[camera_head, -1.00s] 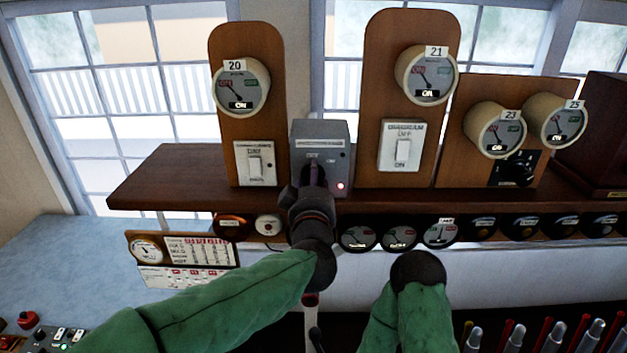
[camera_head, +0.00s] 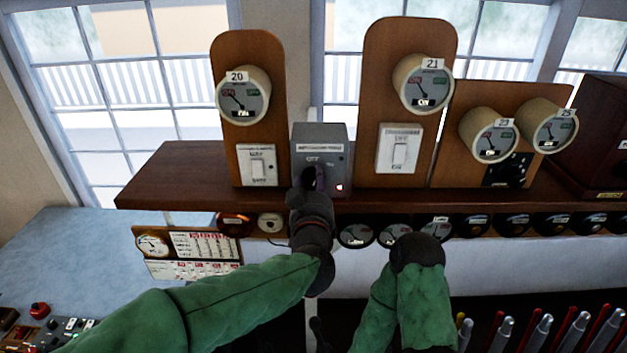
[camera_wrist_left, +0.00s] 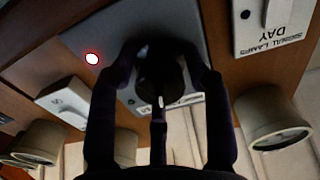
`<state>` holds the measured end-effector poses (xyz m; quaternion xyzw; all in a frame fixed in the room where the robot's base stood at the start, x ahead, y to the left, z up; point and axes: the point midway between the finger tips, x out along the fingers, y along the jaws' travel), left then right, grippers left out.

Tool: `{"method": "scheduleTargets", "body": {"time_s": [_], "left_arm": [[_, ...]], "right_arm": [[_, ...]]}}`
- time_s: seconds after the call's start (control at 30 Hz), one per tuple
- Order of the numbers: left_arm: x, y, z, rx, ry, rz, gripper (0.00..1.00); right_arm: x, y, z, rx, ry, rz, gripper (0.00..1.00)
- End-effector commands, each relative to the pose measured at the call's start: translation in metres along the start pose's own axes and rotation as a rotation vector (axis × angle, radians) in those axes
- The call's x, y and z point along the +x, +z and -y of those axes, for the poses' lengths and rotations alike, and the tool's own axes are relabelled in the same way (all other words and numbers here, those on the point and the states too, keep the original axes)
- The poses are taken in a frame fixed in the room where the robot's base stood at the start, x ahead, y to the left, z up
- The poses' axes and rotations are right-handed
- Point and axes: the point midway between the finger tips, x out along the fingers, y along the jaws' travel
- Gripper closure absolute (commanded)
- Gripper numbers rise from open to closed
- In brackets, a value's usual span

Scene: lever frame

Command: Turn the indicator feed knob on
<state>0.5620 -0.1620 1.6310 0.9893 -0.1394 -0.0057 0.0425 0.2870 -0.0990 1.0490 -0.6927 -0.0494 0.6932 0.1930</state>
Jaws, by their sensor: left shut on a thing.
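The indicator feed knob (camera_wrist_left: 160,85) is a dark round knob on the face of a grey metal box (camera_head: 320,143). The box has a pale label strip, an OFF mark and a lit red lamp (camera_head: 339,187) at its lower right. The lamp also shows in the left wrist view (camera_wrist_left: 92,58). My left gripper (camera_head: 308,182) is shut on the knob, with its dark fingers on both sides of it. The fingers hide much of the knob, and its pointer position cannot be told. My right gripper (camera_head: 418,250) is a dark shape below the shelf; its fingers are hidden.
The box stands on a brown shelf (camera_head: 160,180). Wooden boards with dials 20 (camera_head: 243,100) and 21 (camera_head: 425,90) and white switches flank it. A row of gauges runs along the shelf's front. Several levers (camera_head: 535,335) stand at the lower right.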

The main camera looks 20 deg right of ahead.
Motion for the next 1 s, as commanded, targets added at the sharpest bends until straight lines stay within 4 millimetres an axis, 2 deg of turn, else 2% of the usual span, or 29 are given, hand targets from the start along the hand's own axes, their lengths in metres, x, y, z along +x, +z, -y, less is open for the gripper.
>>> {"method": "scheduleTargets", "body": {"time_s": [0.17,0.43,0.6,0.87,1.0], "left_arm": [[0.000,0.000,0.000,0.029,0.000,0.003,0.83],[0.000,-0.001,0.000,0.230,0.001,0.006,0.83],[0.000,0.002,0.000,0.339,0.001,0.003,0.83],[0.000,0.002,0.000,0.351,0.001,0.003,0.83],[0.000,0.002,0.000,0.422,0.001,0.003,0.83]], "right_arm": [[-0.006,0.000,0.002,0.000,0.000,0.000,0.60],[-0.029,0.001,0.010,0.000,0.000,0.000,0.60],[-0.025,0.001,0.009,0.000,0.000,0.000,0.60],[-0.025,0.001,0.009,0.000,0.000,0.000,0.60],[-0.025,0.001,0.009,0.000,0.000,0.000,0.60]]}}
